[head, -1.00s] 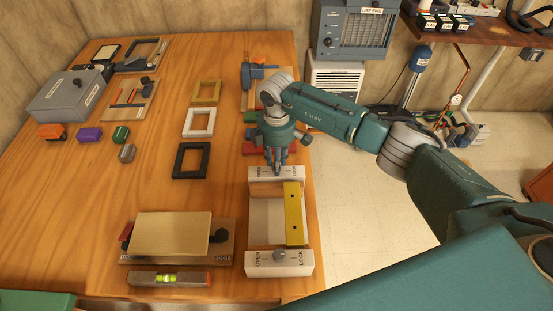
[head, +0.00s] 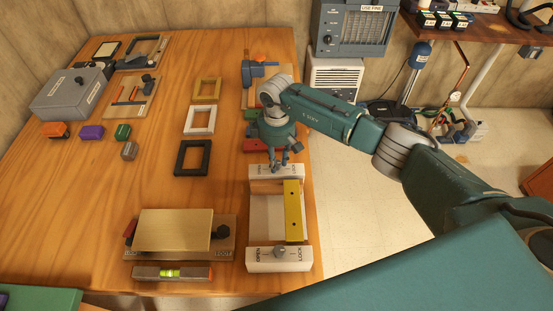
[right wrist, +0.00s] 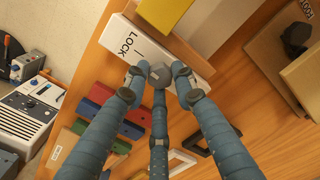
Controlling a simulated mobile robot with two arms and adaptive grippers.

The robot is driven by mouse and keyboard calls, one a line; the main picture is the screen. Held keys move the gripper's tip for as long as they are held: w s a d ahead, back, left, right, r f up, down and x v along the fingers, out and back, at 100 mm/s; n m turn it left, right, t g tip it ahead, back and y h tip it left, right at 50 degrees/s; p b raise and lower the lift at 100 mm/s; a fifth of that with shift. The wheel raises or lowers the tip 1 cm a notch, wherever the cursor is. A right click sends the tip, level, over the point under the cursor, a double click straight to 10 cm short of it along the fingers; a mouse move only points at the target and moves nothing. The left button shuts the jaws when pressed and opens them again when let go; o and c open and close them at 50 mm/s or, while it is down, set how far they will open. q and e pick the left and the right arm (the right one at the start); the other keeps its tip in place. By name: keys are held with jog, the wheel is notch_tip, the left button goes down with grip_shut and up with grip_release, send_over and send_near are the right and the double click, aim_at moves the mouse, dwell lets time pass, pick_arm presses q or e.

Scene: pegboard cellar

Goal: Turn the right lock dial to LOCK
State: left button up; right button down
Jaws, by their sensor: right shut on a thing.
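The lock fixture is a shallow tray (head: 262,216) with a white block at each end and a yellow bar (head: 293,212) along its right side. My right gripper (head: 278,167) is at the far white block (head: 296,171). In the right wrist view its three fingers (right wrist: 160,76) close around the grey dial (right wrist: 158,73) on that block. The word LOCK (right wrist: 128,43) shows beside the dial; its other label is hidden by the fingers. The near block (head: 262,267) carries a second grey dial (head: 280,252) between OPEN and LOCK. My left gripper is not in view.
A board with a wooden plate (head: 174,230) stands left of the fixture, with a level (head: 172,273) in front. Black, white and yellow frames lie behind to the left. Red and green blocks lie just beyond the far block. The table's right edge is close to the fixture.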

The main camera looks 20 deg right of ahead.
aim_at(277, 162)
jog(key=shift+w+r, duration=0.15)
jog(key=shift+w, duration=0.05)
jog(key=c, duration=1.4)
grip_release()
jog(key=shift+s, duration=0.1)
notch_tip(277, 162, up, 12)
